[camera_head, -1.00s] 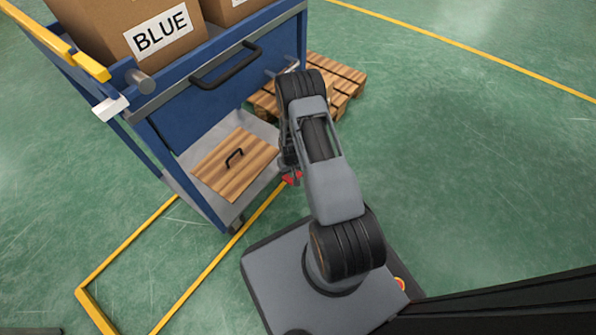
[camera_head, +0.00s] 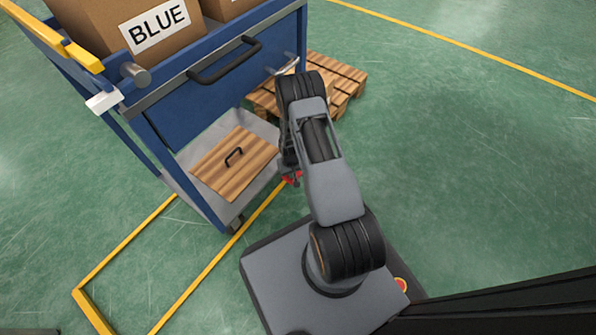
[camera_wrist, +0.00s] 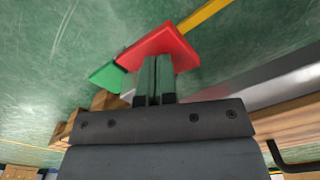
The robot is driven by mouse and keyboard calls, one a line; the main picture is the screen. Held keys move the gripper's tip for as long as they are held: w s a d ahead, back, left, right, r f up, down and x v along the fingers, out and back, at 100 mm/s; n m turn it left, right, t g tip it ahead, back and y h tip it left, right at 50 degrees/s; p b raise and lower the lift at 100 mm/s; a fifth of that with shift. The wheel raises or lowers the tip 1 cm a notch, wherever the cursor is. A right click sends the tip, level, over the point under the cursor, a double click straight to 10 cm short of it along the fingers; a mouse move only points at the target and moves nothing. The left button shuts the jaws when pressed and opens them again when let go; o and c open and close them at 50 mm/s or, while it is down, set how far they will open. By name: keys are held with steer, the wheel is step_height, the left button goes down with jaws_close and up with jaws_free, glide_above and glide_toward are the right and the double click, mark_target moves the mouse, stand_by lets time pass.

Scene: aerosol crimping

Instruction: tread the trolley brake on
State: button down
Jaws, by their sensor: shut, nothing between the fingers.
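The trolley (camera_head: 205,85) is blue and stands at the upper left in the head view. A red pedal (camera_wrist: 160,45) and a green pedal (camera_wrist: 107,75) show in the wrist view. The red one also peeks out beside my arm in the head view (camera_head: 291,178). My gripper (camera_wrist: 157,60) is shut and empty, and its fingertips overlap the near edge of the red pedal in the wrist view. I cannot tell whether they touch it. In the head view my arm hides most of the gripper and the green pedal.
Boxes, one labelled BLUE (camera_head: 140,25), stand on the trolley. A wooden board with a black handle (camera_head: 215,170) lies on its lower shelf. A wooden pallet (camera_head: 345,85) is behind my arm. Yellow lines (camera_head: 125,245) mark the green floor, which is clear at the right.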

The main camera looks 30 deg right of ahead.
steer(key=shift+f+b, duration=0.45)
steer(key=shift+f, duration=0.7)
steer(key=shift+r, duration=0.1)
steer(key=shift+r+p, duration=2.95)
steer(key=shift+r, duration=1.05)
